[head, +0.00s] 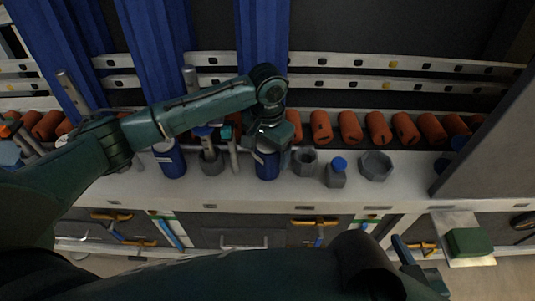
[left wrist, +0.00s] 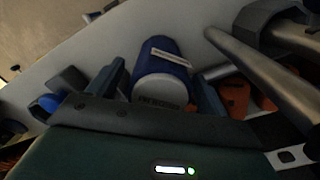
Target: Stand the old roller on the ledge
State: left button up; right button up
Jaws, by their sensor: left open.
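A blue cylinder with a white label (head: 267,164) stands upright on the pale ledge (head: 225,190). It is probably the roller, but I cannot tell for sure. My left gripper (head: 270,137) is above it, its fingers pointing down. In the left wrist view the blue cylinder (left wrist: 163,60) with its pale end lies between the two open fingers (left wrist: 158,95); a gap shows on each side. A second blue cylinder (head: 169,159) stands further left on the ledge. My right gripper (head: 420,268) is low at the right, partly hidden by my arm.
A row of orange cylinders (head: 378,129) lines the back. Grey hexagonal holders (head: 376,166) and a blue-capped grey piece (head: 336,173) stand right of the gripper. Metal rods (head: 233,158) stand close on its left. A grey panel (head: 490,130) bounds the right side.

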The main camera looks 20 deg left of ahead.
pick_arm(q)
notch_tip(320, 180, up, 9)
jog(key=shift+f+p, duration=0.15)
jog(key=shift+p, duration=0.9)
jog(key=shift+r, duration=0.55)
pick_arm(e)
jog(key=r, duration=0.1)
jog(key=d+r, duration=0.1)
jog(key=s+r+m, duration=0.1)
jog(key=shift+d+r+t+h, duration=0.1)
jog(key=shift+d+t+h, duration=0.05)
jog(key=shift+t+h, duration=0.15)
jog(key=shift+w, duration=0.1)
pick_arm(q)
jog(key=shift+s, duration=0.1)
